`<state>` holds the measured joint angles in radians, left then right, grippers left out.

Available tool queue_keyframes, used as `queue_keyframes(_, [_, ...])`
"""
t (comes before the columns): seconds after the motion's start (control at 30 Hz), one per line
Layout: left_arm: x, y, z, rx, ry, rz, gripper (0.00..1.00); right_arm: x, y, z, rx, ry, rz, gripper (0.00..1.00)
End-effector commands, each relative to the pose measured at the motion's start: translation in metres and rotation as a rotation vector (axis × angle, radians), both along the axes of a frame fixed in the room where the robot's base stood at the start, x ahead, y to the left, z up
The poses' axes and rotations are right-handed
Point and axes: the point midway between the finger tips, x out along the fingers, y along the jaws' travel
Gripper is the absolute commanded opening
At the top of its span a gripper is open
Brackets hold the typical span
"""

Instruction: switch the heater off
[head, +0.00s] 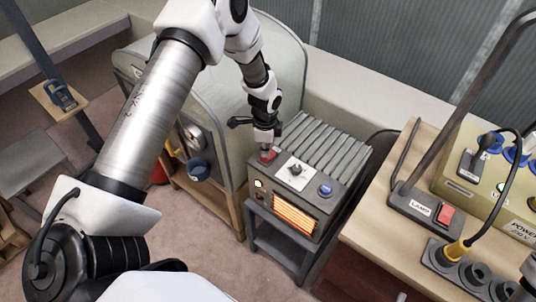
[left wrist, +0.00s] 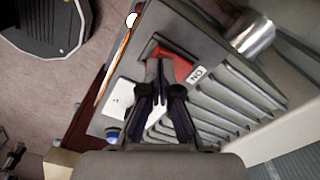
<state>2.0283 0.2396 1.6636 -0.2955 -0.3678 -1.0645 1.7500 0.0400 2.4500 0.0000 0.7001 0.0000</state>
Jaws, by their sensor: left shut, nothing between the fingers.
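The grey heater (head: 350,160) has a ribbed top and stands on a small dark stand. Its front grille (head: 295,212) glows orange, and a small pale lamp (head: 258,183) on the front looks lit. A red rocker switch (head: 268,156) sits at the left of its top panel, beside a black knob (head: 295,170) and a blue button (head: 325,190). My left gripper (head: 267,148) points down at the red switch, shut and empty. In the left wrist view its fingertips (left wrist: 158,68) overlap the red switch (left wrist: 168,56), near an ON label (left wrist: 197,74); contact cannot be told.
A wooden bench (head: 385,225) at the right holds a red switch marked LAMP (head: 445,215), a socket strip (head: 470,272) and a power box (head: 470,185). A grey rounded casing (head: 225,130) stands close left of the heater.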

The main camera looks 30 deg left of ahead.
Motion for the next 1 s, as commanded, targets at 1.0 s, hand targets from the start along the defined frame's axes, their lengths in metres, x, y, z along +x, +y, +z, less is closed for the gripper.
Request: queue_keyframes(1.0, [0.0, 0.0, 0.017, 0.0, 0.0, 0.0, 0.0, 0.0, 0.0, 0.014, 0.0, 0.0, 0.0, 0.4])
